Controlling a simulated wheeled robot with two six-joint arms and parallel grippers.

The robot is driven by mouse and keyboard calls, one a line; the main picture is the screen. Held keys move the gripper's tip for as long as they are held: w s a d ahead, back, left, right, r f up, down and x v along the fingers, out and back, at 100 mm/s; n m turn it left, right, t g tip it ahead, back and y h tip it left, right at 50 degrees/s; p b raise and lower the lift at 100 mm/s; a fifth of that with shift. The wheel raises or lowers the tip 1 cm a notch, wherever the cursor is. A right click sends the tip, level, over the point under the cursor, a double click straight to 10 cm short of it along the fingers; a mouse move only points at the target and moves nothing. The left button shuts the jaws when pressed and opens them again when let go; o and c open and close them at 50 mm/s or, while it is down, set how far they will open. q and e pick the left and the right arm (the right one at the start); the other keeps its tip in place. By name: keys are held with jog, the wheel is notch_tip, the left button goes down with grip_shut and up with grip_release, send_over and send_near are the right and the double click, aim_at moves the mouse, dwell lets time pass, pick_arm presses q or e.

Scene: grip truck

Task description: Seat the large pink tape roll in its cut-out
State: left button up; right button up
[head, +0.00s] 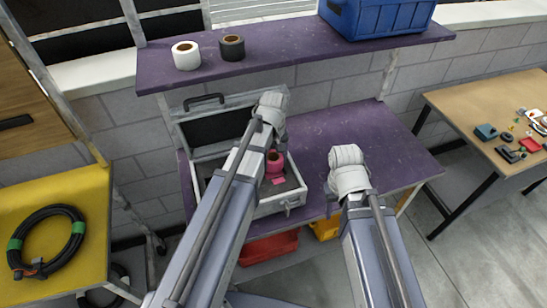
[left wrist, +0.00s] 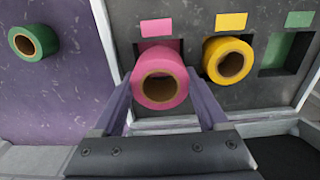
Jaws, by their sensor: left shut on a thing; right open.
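The large pink tape roll (left wrist: 160,80) is between the fingers of my left gripper (left wrist: 160,92), which is shut on it. Its open core faces the left wrist camera. A dark cut-out with a pink label (left wrist: 160,27) lies behind the roll, partly hidden by it; I cannot tell how deep the roll sits. In the head view the pink roll (head: 274,162) shows over the open case (head: 292,207), beside a pink label. My left arm hides much of the case. My right arm stands to the right of the case; its gripper does not show.
A yellow roll (left wrist: 228,60) stands at the neighbouring cut-out. An empty green cut-out (left wrist: 285,50) is further right. A green roll (left wrist: 34,42) is on the purple worktop. White (head: 186,55) and black (head: 232,47) rolls stand on the shelf. The worktop right of the case is clear.

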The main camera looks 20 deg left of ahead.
pick_arm(q)
jog(key=shift+f+b, duration=1.1)
jog(key=shift+f, duration=0.2)
jog(key=o, duration=1.4)
jog(key=shift+c, duration=0.2)
notch_tip(320, 180, up, 8)
jog(key=p, duration=0.8)
jog(key=shift+d+f, duration=0.1)
jog(key=shift+f, duration=0.1)
